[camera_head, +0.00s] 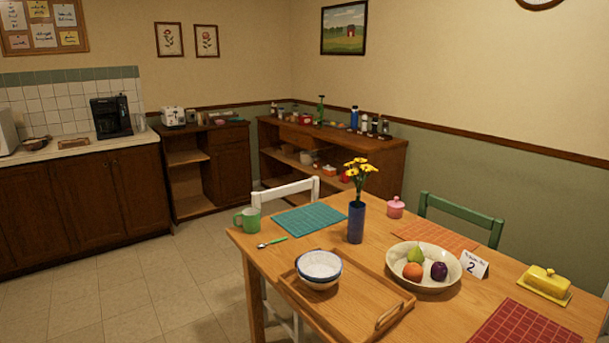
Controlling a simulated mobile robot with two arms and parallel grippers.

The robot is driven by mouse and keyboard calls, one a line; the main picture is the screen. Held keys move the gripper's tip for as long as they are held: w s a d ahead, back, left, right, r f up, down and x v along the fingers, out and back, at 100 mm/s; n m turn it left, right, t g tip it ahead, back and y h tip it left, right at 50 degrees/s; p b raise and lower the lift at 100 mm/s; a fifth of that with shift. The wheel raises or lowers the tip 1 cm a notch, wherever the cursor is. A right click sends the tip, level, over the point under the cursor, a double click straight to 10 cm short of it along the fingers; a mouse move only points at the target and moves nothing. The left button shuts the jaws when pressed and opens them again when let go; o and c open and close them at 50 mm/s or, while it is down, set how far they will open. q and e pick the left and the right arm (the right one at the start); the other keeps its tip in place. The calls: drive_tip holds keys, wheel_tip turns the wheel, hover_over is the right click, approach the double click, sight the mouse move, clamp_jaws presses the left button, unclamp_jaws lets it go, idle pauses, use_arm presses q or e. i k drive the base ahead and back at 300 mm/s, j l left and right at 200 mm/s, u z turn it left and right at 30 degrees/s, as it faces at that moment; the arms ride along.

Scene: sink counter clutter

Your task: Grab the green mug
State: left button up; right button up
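The green mug (251,218) stands upright near the far left corner of the wooden dining table (380,231). Its handle points to the left. A spoon with a green handle (272,242) lies just in front of it, apart from it. The teal placemat (308,218) is to its right. Neither of my grippers shows in the head view.
A wooden tray (387,316) holds a white bowl with a blue rim (319,268). A blue vase of yellow flowers (356,222) and a fruit bowl (441,284) stand mid-table. A white chair (285,190) is behind the mug. Floor (150,290) left of the table is clear.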

sight(247, 221)
drive_tip(key=i+j+z, duration=0.35)
drive_tip(key=i+j, duration=0.25)
drive_tip(key=j, duration=0.15)
drive_tip(key=i+j+z, duration=0.2)
drive_tip(key=j, duration=0.2)
drive_tip(key=i, duration=0.05)
